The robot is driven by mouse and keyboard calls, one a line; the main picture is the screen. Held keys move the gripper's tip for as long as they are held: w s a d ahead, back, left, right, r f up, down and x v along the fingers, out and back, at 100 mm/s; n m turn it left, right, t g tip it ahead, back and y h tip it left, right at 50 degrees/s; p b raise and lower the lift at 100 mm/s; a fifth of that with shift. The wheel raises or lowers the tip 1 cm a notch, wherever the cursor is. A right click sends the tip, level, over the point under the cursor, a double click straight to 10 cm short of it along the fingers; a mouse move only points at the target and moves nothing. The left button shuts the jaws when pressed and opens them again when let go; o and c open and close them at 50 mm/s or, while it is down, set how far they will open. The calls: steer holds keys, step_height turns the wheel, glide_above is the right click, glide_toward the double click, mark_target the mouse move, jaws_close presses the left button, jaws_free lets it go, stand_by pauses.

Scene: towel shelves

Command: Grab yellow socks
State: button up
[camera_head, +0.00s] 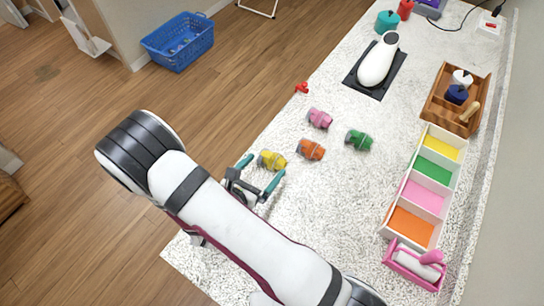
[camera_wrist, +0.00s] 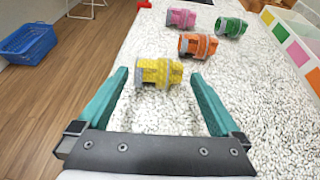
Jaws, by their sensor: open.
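The yellow socks (camera_head: 271,160) are a rolled bundle with a grey band, lying on the speckled white countertop near its left edge. In the wrist view the yellow socks (camera_wrist: 160,72) lie ahead, between the lines of my two teal fingers. My gripper (camera_head: 260,172) is open and empty, its fingertips close to the yellow socks on the near side; it also shows in the wrist view (camera_wrist: 160,77). I cannot tell whether either fingertip touches the bundle.
Orange socks (camera_head: 311,149), pink socks (camera_head: 320,118) and green socks (camera_head: 359,140) lie nearby. A compartment box (camera_head: 384,228) with yellow, green, pink and orange sections stands at right. A wooden tray (camera_head: 437,113) and pink caddy (camera_head: 415,275) flank it. A blue basket (camera_head: 178,41) is on the floor.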

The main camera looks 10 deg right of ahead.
mark_target(271, 159)
steer(key=x, duration=0.5)
steer(key=shift+w+d, duration=0.2)
steer(key=shift+w, duration=0.1)
steer(key=c, duration=1)
